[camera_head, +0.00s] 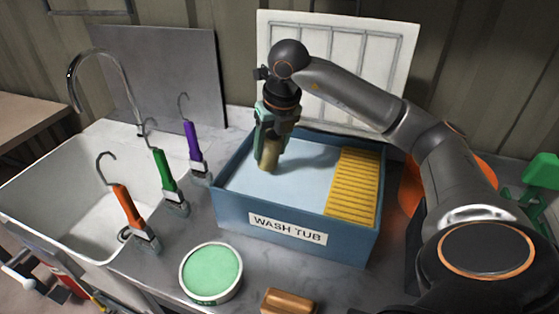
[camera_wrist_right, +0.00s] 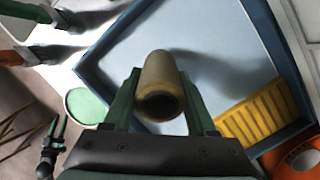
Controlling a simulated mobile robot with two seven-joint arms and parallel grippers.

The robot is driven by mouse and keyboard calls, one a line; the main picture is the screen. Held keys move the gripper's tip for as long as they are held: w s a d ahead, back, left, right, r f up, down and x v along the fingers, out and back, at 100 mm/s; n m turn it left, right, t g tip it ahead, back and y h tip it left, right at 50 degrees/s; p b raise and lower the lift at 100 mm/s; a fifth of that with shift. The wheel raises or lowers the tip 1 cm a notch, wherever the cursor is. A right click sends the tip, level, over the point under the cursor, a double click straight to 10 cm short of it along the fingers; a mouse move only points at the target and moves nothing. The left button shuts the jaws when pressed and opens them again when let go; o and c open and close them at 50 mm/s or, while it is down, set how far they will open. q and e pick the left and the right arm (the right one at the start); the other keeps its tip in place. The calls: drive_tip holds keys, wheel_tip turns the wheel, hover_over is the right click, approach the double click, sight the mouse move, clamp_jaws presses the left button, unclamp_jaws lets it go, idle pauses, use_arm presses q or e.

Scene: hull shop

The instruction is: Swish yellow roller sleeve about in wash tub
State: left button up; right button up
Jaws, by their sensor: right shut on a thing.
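The blue wash tub (camera_head: 227,203) stands on the counter, with pale liquid (camera_head: 300,170) inside and a "WASH TUB" label on its front. My right gripper (camera_head: 266,158) points down into the left back part of the tub. It is shut on the yellow roller sleeve (camera_head: 268,161), a dull yellow tube held upright. In the right wrist view the sleeve (camera_wrist_right: 159,85) sits between the green fingers with its hollow end toward the camera. I cannot tell for certain how deep its lower end is in the liquid. My left gripper is not in view.
A yellow ribbed board (camera_head: 353,184) fills the tub's right end. Orange (camera_head: 130,212), green (camera_head: 164,175) and purple (camera_head: 193,145) handled tools with hooks stand left of the tub. A round green-filled container (camera_head: 211,272) and a brown block (camera_head: 288,302) lie in front. A white sink (camera_head: 60,190) is at left.

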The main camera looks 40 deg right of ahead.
sight(270, 132)
drive_tip(key=shift+w+p+v, duration=0.2)
drive_tip(key=shift+p+v, duration=0.35)
drive_tip(key=shift+v, duration=0.35)
drive_tip(key=shift+w+p+v, duration=0.15)
drive_tip(key=shift+p+v, duration=0.15)
drive_tip(key=shift+v, duration=0.4)
drive_tip(key=shift+w+p+v, duration=0.2)
drive_tip(key=shift+p+v, duration=0.1)
drive_tip(key=shift+v, duration=0.4)
drive_tip(key=shift+r, duration=0.15)
drive_tip(key=shift+w+v, duration=0.25)
drive_tip(key=shift+v, duration=0.75)
drive_tip(key=shift+w+v, duration=0.2)
drive_tip(key=shift+v, duration=0.75)
